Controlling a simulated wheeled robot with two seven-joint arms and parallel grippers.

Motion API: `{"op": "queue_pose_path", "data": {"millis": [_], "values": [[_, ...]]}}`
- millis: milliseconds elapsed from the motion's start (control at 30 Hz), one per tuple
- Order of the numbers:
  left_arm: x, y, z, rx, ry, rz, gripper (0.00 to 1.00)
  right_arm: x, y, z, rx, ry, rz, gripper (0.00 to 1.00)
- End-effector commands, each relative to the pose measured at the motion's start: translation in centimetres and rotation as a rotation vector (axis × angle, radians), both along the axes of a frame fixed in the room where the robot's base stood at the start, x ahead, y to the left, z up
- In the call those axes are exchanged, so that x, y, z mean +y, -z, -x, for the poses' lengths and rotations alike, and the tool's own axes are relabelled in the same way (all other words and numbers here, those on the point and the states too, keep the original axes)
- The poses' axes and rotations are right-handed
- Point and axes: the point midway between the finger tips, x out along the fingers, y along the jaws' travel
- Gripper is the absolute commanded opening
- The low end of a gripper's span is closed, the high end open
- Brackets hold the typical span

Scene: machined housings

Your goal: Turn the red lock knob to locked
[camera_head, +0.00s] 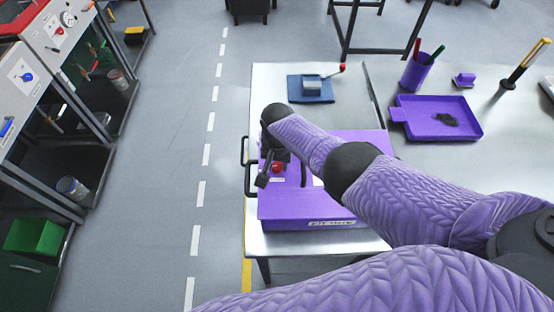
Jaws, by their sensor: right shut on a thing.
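The red lock knob (277,168) is a small red piece on the top face of a purple housing (300,205), toward its left side. My right gripper (275,175) reaches down over the housing from the purple-sleeved right arm and is shut on the red knob. The black wrist and fingers partly cover the knob, and its pointing direction cannot be read. Pale markings near the knob are too small and too covered to read. My left gripper is not in view.
A purple tray (436,117) and a purple pen cup (416,73) stand at right. Floor left of the table is clear.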

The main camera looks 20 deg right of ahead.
Motion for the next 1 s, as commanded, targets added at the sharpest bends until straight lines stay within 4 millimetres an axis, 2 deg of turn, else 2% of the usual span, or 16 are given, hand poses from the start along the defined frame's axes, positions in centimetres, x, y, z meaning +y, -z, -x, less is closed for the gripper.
{"op": "queue_pose_path", "data": {"millis": [400,1000], "values": [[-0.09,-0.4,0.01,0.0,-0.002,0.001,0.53,0.03,-0.07,-0.05,-0.001,0.204,0.0,0.0],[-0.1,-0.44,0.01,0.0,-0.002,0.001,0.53,0.0,-0.05,-0.06,-0.002,0.243,0.001,0.0]]}}
